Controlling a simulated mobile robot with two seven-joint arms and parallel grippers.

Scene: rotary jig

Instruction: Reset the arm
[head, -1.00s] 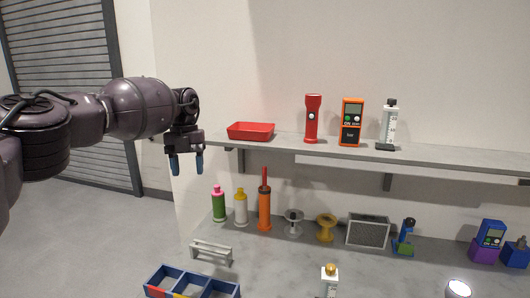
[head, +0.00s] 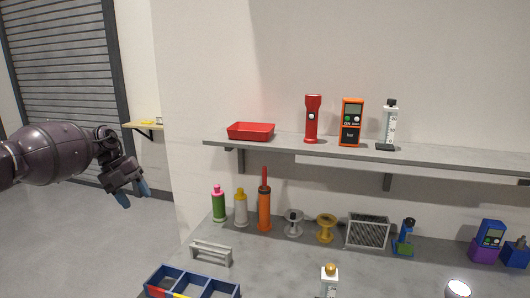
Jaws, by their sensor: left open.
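My left arm comes in from the left in the head view. Its gripper (head: 135,194) has blue fingertips pointing down and to the right, spread apart and empty. It hangs in free air over the floor, left of the workbench (head: 290,272) and lower than the wall shelf (head: 440,162). It touches nothing. My right gripper is not in view. I cannot pick out a rotary jig among the things on the bench.
The shelf holds a red tray (head: 250,131), a red flashlight (head: 312,118), an orange meter (head: 351,122) and a white bottle (head: 389,124). Bottles, spools, a speaker-like box (head: 367,231) and a blue divided bin (head: 160,281) stand on the bench. Floor at left is clear.

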